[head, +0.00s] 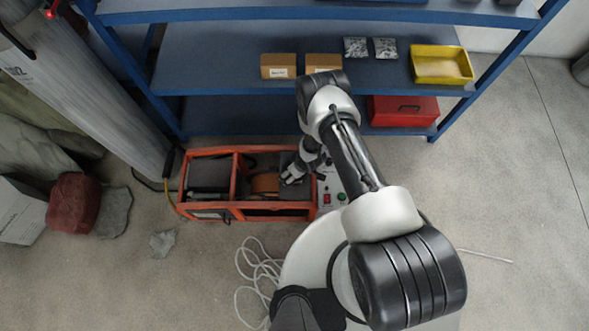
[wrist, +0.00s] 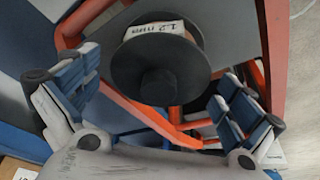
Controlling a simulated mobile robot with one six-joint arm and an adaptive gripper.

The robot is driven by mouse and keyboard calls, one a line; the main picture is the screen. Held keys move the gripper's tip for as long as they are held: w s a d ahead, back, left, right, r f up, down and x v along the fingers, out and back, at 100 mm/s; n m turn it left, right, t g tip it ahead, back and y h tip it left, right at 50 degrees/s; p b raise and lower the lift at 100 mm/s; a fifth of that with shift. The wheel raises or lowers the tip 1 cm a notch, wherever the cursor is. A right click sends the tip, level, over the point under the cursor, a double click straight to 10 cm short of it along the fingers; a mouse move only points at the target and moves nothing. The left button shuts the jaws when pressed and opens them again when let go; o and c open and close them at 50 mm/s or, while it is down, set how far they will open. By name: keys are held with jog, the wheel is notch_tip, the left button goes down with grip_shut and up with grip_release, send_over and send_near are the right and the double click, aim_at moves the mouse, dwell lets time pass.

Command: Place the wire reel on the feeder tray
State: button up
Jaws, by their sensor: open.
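The wire reel (wrist: 160,65) is black, with a round flange and hub facing the wrist camera and a white label reading about "1.2 mm" on its winding. In the head view an orange-brown winding (head: 265,184), apparently the same reel, sits inside the orange-framed feeder (head: 237,212). My gripper (head: 291,174) is at the feeder's right compartment, beside the reel. In the wrist view its fingers (wrist: 160,100) are spread, one on each side of the reel, not closed on it. The tray surface under the reel is mostly hidden.
A blue shelf (head: 220,75) stands behind, with cardboard boxes (head: 279,66), a yellow bin (head: 441,65) and a red case (head: 403,110). A control panel (head: 331,190) adjoins the feeder's right end. White cable (head: 258,268) lies on the floor in front. The floor at right is mostly clear.

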jog(key=w+d+r+m+t+h+p, duration=0.1)
jog(key=w+d+r, duration=0.15)
jog(key=r, duration=1.45)
jog(key=w+d+r+m+h+p, duration=0.15)
jog(key=d+r, duration=0.25)
jog(key=r, duration=1.2)
jog(key=w+d+r+m+t+p, duration=0.1)
jog(key=w+d+r+m+p, duration=0.15)
jog(key=r, duration=1.45)
jog(key=s+d+r+m, duration=0.1)
jog(key=s+d+r, duration=0.1)
jog(key=s+r, duration=0.4)
jog(key=s+d+r, duration=0.1)
jog(key=s+r, duration=0.3)
jog(key=r, duration=0.5)
jog(key=s+r+m, duration=0.1)
jog(key=s+r, duration=0.2)
jog(key=s, duration=0.5)
jog(key=s+r+m, duration=0.1)
jog(key=s+r, duration=0.2)
jog(key=s, duration=0.5)
jog(key=shift+d+r+m+b, duration=0.2)
jog(key=shift+d+m+b, duration=0.1)
jog(key=shift+b, duration=0.1)
